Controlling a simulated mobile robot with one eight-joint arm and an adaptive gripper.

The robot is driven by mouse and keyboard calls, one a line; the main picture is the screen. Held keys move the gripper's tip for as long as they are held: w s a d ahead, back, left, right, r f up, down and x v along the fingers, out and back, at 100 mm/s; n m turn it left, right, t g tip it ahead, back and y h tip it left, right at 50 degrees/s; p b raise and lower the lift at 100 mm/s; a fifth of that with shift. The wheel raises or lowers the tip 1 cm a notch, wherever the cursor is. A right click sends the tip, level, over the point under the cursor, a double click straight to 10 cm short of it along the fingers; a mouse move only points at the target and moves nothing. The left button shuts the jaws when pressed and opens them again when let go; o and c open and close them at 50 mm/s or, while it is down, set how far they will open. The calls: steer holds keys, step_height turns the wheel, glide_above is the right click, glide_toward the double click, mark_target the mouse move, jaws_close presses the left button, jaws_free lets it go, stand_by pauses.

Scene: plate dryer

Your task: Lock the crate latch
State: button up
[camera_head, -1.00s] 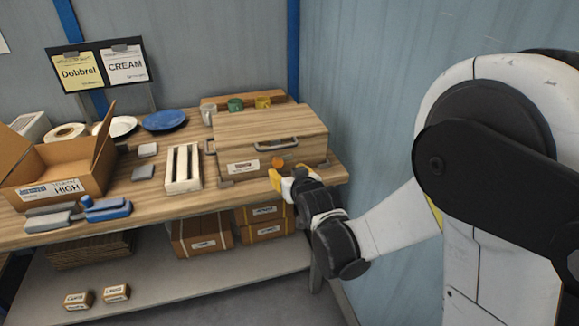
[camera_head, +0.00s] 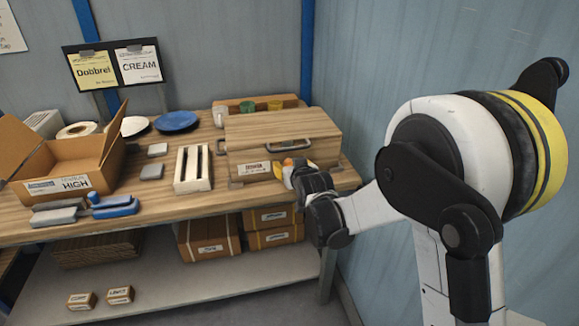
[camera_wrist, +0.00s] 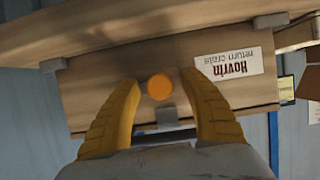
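The closed wooden crate (camera_head: 270,130) stands at the right end of the bench, with a metal handle (camera_head: 288,146) and a white label (camera_head: 255,167) on its front. In the wrist view its front (camera_wrist: 100,85) and label (camera_wrist: 229,64) appear upside down. An orange round latch knob (camera_wrist: 160,87) sits on the front beside a grey metal piece. My gripper (camera_wrist: 160,80) has its two yellow fingers apart, one on each side of the knob, with visible gaps. In the head view my gripper (camera_head: 293,168) is at the crate's lower front and partly hides the latch.
Left of the crate are a white slatted rack (camera_head: 192,170), an open cardboard box (camera_head: 65,165), a blue plate (camera_head: 176,122) and grey and blue blocks. Cups stand behind the crate. A blue wall is close on the right. Boxes (camera_head: 208,237) sit under the bench.

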jaws_close()
steer(key=shift+n+h, duration=0.3)
steer(key=n+h, duration=0.1)
steer(key=n, duration=0.1)
steer(key=shift+n+t+h, duration=0.3)
steer(key=n+t+h, duration=0.1)
steer(key=n, duration=0.2)
steer(key=shift+h, duration=0.3)
steer(key=n+t+h, duration=0.1)
steer(key=n, duration=0.2)
steer(key=shift+n+t, duration=0.3)
steer(key=shift+t, duration=0.1)
steer(key=n+t+h, duration=0.1)
steer(key=n, duration=0.2)
steer(key=shift+n, duration=0.4)
